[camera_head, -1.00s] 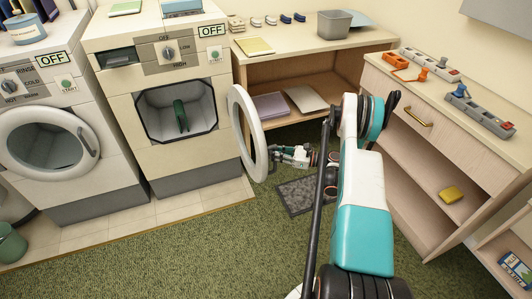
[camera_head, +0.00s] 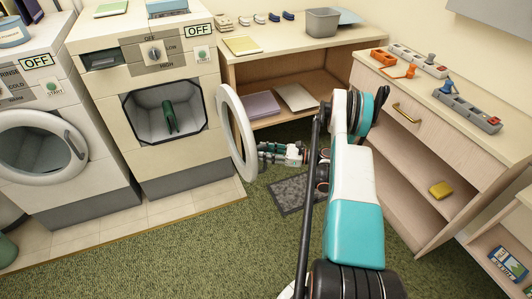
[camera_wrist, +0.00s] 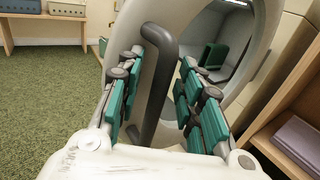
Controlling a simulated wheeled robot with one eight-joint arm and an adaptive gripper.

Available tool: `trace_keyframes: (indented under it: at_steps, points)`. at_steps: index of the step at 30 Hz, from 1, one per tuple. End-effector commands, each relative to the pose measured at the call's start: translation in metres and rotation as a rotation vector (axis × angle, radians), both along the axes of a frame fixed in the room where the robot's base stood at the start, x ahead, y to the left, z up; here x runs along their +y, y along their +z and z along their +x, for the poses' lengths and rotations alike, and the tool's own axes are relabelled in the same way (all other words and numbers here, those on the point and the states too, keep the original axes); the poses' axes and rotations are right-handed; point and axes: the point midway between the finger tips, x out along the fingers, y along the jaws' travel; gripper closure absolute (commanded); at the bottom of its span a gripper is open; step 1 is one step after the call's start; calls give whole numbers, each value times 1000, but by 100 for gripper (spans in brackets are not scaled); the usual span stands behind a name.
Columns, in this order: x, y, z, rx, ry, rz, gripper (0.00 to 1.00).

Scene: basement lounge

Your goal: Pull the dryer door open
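The dryer (camera_head: 185,90) is the cream machine with an OFF/LOW/HIGH knob. Its round door (camera_head: 222,118) stands swung wide open to the right, nearly edge-on, and the drum opening (camera_head: 150,112) is exposed with a dark green thing (camera_head: 170,117) inside. My gripper (camera_head: 268,152) is on the outer side of the door. The fingers are apart, with visible gaps around the handle. The door ring (camera_wrist: 262,55) shows behind.
A washer (camera_head: 85,105) with its door closed stands left of the dryer. A wooden desk (camera_head: 290,45) is behind the door, and a shelf unit with a drawer (camera_head: 385,95) is at right. A grey mat (camera_head: 288,195) lies below my arm. Green carpet (camera_head: 150,250) is clear in front.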

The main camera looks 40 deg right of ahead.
Motion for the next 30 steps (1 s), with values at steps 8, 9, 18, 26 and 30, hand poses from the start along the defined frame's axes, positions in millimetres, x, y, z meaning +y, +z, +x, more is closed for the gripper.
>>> trace_keyframes:
  at_steps: [8, 9, 18, 26, 30]
  points:
    - [-11, 1, -11, -1, -2, 1, 66]
    - [-15, 1, -16, 0, -4, 0, 66]
    - [-44, 1, -50, 2, -4, -1, 66]
    - [-50, 1, -58, 2, -2, -2, 66]
    - [-50, 1, -58, 2, -2, -2, 66]
